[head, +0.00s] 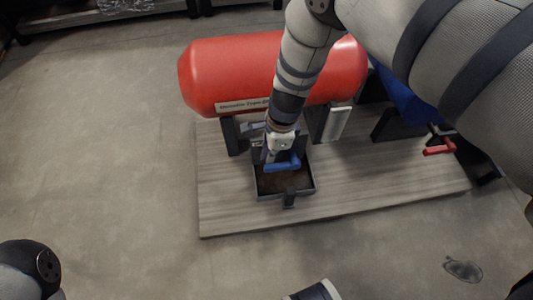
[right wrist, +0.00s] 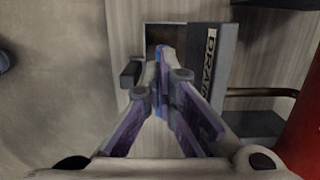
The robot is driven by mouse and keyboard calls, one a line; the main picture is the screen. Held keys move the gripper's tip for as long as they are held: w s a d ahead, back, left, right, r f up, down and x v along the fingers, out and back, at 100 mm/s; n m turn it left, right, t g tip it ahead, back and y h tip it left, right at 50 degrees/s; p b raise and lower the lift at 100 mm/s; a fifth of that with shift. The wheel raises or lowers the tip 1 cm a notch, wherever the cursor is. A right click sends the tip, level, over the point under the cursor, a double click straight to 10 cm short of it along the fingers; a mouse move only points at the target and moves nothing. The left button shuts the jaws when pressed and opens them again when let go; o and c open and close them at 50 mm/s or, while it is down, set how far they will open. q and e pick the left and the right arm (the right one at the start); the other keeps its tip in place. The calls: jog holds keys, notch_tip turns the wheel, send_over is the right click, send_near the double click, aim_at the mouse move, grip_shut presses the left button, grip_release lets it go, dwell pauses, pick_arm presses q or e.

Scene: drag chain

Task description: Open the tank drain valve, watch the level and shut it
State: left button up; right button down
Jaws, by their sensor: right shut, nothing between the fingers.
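A red tank (head: 225,75) lies on its side on dark supports over a wooden base. A blue valve handle (head: 284,164) shows under the tank, above a dark square drain tray (head: 312,183) with a brown bottom. My right gripper (head: 277,147) reaches down past the tank to the handle. In the right wrist view its fingertips (right wrist: 167,75) are together, and a thin strip of blue (right wrist: 159,55) shows beside them. I cannot tell whether they touch the handle. A plate lettered "DRA" (right wrist: 210,48) stands beside the tray.
A blue tank (head: 405,100) with a red handle (head: 440,148) sits at the right, partly hidden by my right arm. The wooden base (head: 225,205) has bare room left and front. A dark patch (head: 463,270) marks the floor. No level gauge is readable.

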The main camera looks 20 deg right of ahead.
jog(key=w+a+r, duration=0.2)
jog(key=a+r, duration=0.4)
jog(key=r, duration=0.1)
jog(key=shift+a+r, duration=0.25)
jog(key=shift+a, duration=0.05)
